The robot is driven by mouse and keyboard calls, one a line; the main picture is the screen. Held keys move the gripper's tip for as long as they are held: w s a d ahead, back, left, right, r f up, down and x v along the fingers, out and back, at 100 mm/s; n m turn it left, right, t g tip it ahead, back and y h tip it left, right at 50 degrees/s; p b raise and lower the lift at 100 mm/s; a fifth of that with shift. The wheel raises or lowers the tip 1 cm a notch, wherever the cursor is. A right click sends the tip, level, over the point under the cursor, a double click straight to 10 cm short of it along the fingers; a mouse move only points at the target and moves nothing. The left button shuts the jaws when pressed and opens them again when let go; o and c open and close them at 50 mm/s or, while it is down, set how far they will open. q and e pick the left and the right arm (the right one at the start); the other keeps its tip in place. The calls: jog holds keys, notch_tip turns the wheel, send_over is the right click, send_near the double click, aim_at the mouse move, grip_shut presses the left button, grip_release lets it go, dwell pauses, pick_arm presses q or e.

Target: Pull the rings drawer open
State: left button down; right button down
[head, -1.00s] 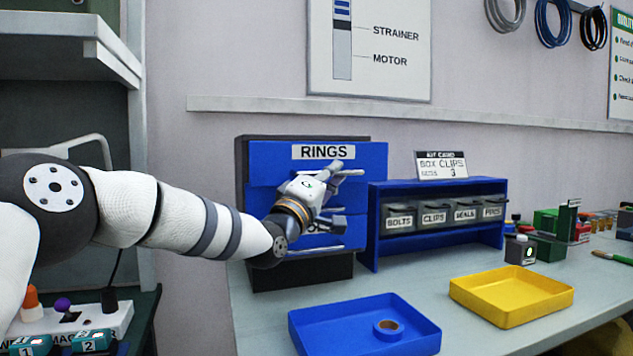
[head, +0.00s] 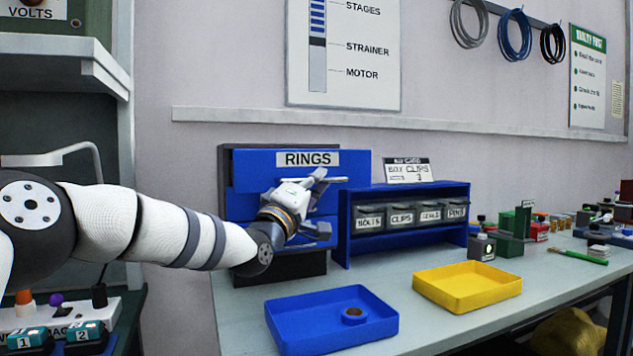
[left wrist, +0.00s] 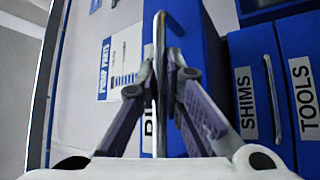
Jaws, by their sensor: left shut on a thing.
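The rings drawer (head: 352,166) is the top blue drawer of a dark cabinet (head: 225,165), labelled RINGS. Its front stands out past the drawers below, so it is partly open. My left gripper (head: 322,182) is in front of it. In the left wrist view, the fingers (left wrist: 163,75) are shut on the upright-looking metal handle (left wrist: 159,30), and the drawer's label is mostly hidden behind them. The SHIMS drawer (left wrist: 236,50) and TOOLS drawer (left wrist: 290,40) sit further back beside it. My right gripper is not in view.
A blue tray (head: 290,335) with a bronze-coloured ring (head: 354,316) lies on the bench in front. A yellow tray (head: 470,301) and a blue rack (head: 344,225) of labelled bins stand to the right. Bare bench (head: 240,310) lies left of the blue tray.

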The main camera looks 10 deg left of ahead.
pick_arm(q)
jog(key=c, duration=2)
grip_release()
jog(key=shift+o, duration=0.2)
jog(key=shift+s, duration=0.1)
jog(key=v, duration=1.2)
